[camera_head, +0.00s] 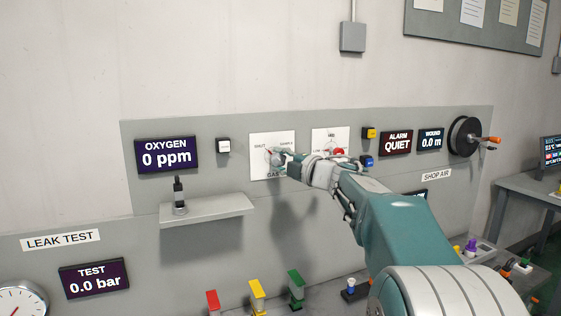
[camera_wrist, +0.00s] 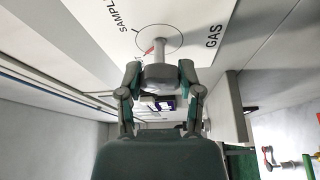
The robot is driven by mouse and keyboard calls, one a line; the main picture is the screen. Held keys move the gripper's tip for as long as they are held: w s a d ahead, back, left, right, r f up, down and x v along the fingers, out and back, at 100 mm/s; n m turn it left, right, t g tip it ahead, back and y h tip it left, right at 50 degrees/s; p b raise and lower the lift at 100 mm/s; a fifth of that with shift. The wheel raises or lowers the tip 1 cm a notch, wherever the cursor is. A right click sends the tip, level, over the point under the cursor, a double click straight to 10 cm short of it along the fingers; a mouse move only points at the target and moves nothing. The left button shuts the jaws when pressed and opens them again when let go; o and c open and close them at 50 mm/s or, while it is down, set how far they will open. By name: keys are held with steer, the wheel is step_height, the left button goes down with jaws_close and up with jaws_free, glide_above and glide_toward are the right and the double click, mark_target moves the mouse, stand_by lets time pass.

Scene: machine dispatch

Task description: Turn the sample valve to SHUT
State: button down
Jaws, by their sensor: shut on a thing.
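The sample valve is a grey knob with a red pointer on a white plate (camera_head: 258,170) marked GAS, with a SHUT label at upper left and a SAMPLE label at upper right. In the head view the red pointer (camera_head: 268,151) leans up and left, toward the SHUT side. My gripper (camera_head: 283,160) reaches the knob from the right and hides part of it. In the wrist view my gripper (camera_wrist: 160,76) is shut on the valve knob (camera_wrist: 158,73), one finger on each side. The red pointer (camera_wrist: 148,50) shows beside the stem.
A second white plate with a red-marked dial (camera_head: 331,136) is just right, behind my arm. A small shelf (camera_head: 207,210) with a dark-handled fitting juts out below left. Red, yellow and green handles (camera_head: 257,290) stand below. The alarm display (camera_head: 396,142) reads QUIET.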

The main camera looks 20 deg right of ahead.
steer(key=shift+a+f+n+g, duration=0.1)
steer(key=shift+f+n+g, duration=0.2)
steer(key=shift+n, duration=0.3)
steer(key=shift+c, duration=1.3)
jaws_free()
steer(key=shift+a+r, duration=0.1)
steer(key=shift+s+r, duration=0.1)
steer(key=shift+s, duration=0.1)
steer(key=v, duration=1.1)
steer(key=shift+s+f, duration=0.2)
